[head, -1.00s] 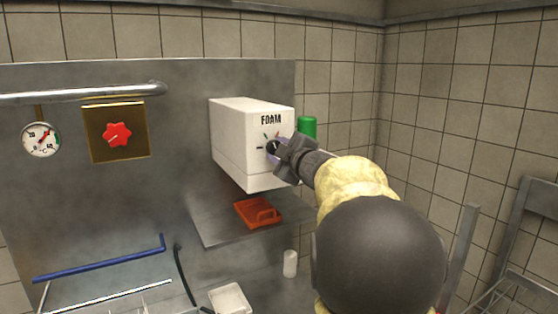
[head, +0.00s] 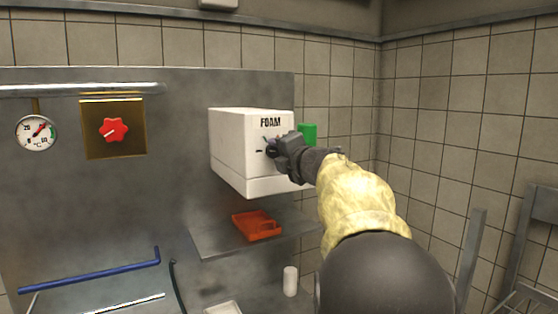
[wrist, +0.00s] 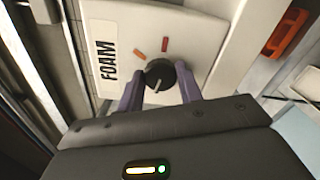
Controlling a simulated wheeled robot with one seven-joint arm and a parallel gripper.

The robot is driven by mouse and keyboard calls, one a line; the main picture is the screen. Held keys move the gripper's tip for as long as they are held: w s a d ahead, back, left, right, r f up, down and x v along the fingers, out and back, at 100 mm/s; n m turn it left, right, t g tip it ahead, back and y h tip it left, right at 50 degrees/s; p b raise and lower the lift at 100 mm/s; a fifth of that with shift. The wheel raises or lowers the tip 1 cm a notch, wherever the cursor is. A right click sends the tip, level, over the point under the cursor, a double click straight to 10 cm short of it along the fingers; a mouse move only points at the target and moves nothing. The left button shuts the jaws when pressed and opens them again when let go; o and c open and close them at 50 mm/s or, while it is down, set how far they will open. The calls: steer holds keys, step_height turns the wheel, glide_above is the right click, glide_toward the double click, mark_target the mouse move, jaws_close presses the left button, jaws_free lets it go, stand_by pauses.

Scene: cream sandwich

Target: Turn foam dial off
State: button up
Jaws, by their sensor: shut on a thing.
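The white foam box (head: 240,145), labelled FOAM, is fixed to the steel wall panel. Its black foam dial (wrist: 160,74) shows in the wrist view with a pale pointer line toward the bottom of that picture. An orange mark (wrist: 139,54) and a red mark (wrist: 165,44) lie above the dial there, away from the pointer. My gripper (wrist: 162,88) is shut on the dial, one purple finger on either side. In the head view my gripper (head: 277,148) is at the box front and hides most of the dial.
A red star-shaped knob (head: 113,130) and a round gauge (head: 36,132) are at the left. An orange-red tray (head: 256,226) lies on the shelf (head: 205,243) below the box. A green object (head: 308,132) is just right of the box. A white cylinder (head: 290,281) stands lower down.

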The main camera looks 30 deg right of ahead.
steer(key=shift+f+n+b, duration=0.1)
steer(key=shift+n+b, duration=0.4)
steer(key=shift+n, duration=0.7)
steer(key=o, duration=1)
steer(key=shift+s, duration=0.1)
steer(key=s+b, duration=0.1)
steer(key=s, duration=0.4)
steer(key=s+b, duration=0.1)
steer(key=s, duration=0.5)
steer(key=s+b, duration=0.1)
steer(key=s, duration=0.5)
steer(key=shift+s+d, duration=0.1)
steer(key=shift+d, duration=0.15)
